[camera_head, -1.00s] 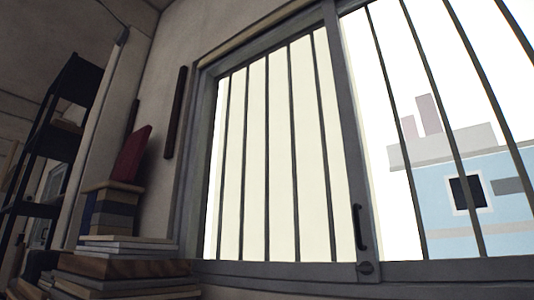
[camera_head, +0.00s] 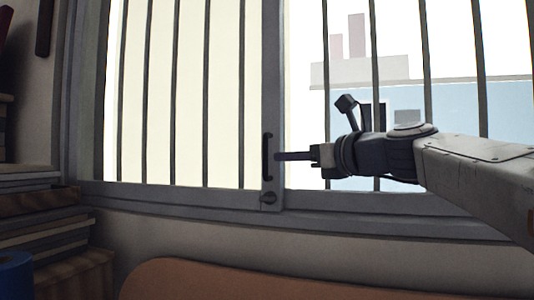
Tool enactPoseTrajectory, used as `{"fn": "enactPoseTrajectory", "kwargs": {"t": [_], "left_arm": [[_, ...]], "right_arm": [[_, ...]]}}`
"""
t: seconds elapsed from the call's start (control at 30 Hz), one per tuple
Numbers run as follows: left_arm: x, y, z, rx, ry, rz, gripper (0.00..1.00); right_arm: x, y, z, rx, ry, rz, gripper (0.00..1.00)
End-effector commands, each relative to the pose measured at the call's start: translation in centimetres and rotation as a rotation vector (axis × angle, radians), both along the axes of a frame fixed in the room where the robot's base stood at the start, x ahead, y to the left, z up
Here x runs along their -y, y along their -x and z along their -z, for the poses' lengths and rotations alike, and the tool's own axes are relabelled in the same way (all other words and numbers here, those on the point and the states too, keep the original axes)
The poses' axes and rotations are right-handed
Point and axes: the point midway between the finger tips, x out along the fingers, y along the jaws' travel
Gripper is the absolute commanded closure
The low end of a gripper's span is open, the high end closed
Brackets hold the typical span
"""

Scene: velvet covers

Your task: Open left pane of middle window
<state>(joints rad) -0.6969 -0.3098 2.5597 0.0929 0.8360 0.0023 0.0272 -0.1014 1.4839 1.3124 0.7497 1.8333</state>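The window's left pane (camera_head: 190,100) fills the left and middle of the view behind dark vertical bars. My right gripper (camera_head: 280,156) comes in from the right, level with the handle. Its thin finger points left, with the tip just right of the handle; whether it touches cannot be told. The fingers are seen edge-on, so their gap is hidden. My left gripper is out of view.
Stacked books (camera_head: 40,215) stand at the lower left, with a blue round object (camera_head: 14,275) by them. A brown rounded surface (camera_head: 240,280) lies below the sill (camera_head: 380,215). A blue building (camera_head: 470,120) shows outside through the right side.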

Motion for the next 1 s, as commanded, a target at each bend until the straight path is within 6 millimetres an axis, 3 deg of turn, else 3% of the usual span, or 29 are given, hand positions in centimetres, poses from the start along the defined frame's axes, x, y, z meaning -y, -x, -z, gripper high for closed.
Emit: {"fn": "enactPoseTrajectory", "kwargs": {"t": [0.03, 0.17, 0.7, 1.0], "left_arm": [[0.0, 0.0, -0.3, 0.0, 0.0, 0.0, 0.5], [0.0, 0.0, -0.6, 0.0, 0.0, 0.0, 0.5], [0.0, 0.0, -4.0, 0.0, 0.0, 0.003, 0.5], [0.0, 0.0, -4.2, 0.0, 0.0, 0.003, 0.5]], "right_arm": [[0.7, -0.2, -1.1, -0.003, -0.036, 0.014, 0.7], [1.0, -0.8, -1.8, -0.01, -0.07, 0.023, 0.7], [-4.1, -7.6, -1.7, -0.01, -0.065, 0.027, 0.7], [-4.8, -8.3, -1.5, -0.008, -0.064, 0.027, 0.7]]}}
